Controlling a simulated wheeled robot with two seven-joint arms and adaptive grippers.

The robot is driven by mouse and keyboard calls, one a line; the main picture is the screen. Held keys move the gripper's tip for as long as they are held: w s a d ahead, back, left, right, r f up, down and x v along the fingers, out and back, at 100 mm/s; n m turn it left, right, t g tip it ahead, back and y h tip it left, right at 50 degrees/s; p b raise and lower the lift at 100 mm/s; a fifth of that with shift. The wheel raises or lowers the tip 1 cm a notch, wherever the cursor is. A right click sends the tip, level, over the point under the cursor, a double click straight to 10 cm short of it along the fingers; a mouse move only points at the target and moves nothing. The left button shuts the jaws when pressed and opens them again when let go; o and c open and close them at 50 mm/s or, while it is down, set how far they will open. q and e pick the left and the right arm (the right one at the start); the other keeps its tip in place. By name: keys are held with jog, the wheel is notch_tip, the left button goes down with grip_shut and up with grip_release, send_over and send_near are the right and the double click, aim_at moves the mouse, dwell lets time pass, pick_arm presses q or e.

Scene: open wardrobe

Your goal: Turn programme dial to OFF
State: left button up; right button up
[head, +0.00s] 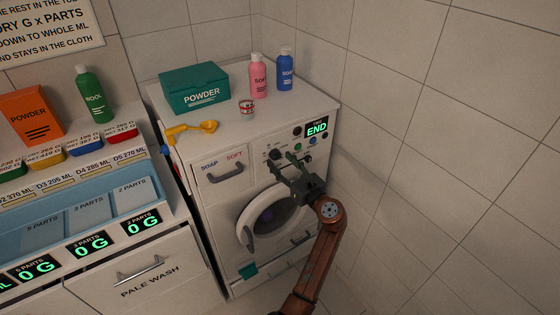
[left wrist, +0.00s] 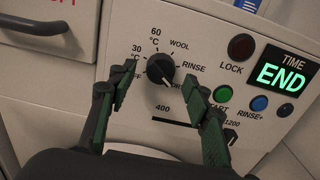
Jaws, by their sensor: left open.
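The programme dial (left wrist: 160,69) is a dark round knob on the white washing machine (head: 215,210); it also shows in the head view (head: 274,154). A pale mark on it seems to point to the lower right, towards a label partly hidden by a finger. My left gripper (head: 283,163) is open in front of the panel. In the left wrist view its green fingers (left wrist: 158,76) stand either side of the dial; I cannot tell whether they touch it. My right gripper is not in view.
The display (left wrist: 282,75) reads END. The drawer handle (head: 226,171) juts out left of the dial. A tiled wall stands right of the machine.

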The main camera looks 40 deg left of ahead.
pick_arm(q)
jog(key=shift+x, duration=0.95)
jog(key=shift+d, duration=0.1)
jog(key=c, duration=1.2)
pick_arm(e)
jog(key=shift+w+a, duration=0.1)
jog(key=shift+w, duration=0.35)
